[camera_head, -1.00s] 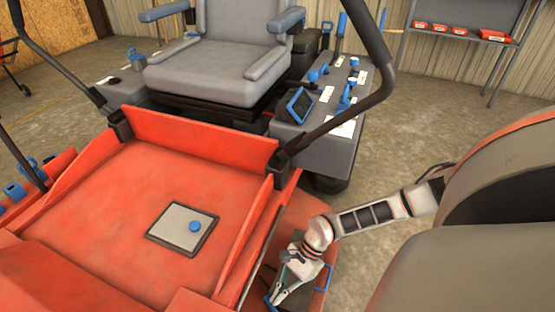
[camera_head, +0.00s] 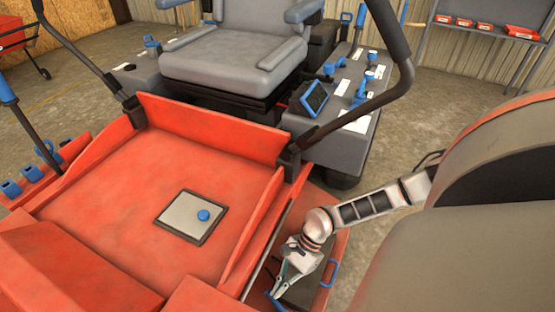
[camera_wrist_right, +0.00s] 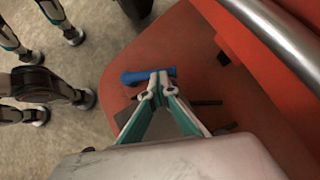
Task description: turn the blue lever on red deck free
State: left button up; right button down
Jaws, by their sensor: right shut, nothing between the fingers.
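The blue lever (camera_wrist_right: 148,75) lies across the tips of my right gripper in the right wrist view, on a red deck (camera_wrist_right: 130,98) beside the machine. My right gripper (camera_wrist_right: 160,80) is shut, with its fingertips together at the lever's near side. Whether they touch it I cannot tell. In the head view my right gripper (camera_head: 276,296) points down at the low red deck (camera_head: 338,248). A bit of blue (camera_head: 275,304) shows at its tips, mostly hidden. My left gripper is out of view.
A blue loop handle (camera_head: 332,273) stands at the deck's right edge. A red side wall (camera_head: 250,230) and a steel rail (camera_wrist_right: 280,38) run close beside the gripper. A seat and console stand behind.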

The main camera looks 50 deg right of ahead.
jog(key=shift+w+a, duration=0.25)
jog(key=shift+a, duration=0.05)
jog(key=shift+w+a, duration=0.2)
jog(key=shift+a, duration=0.2)
jog(key=shift+w+a, duration=0.1)
jog(key=shift+a, duration=0.1)
dwell(0.5)
jog(key=shift+d, duration=0.1)
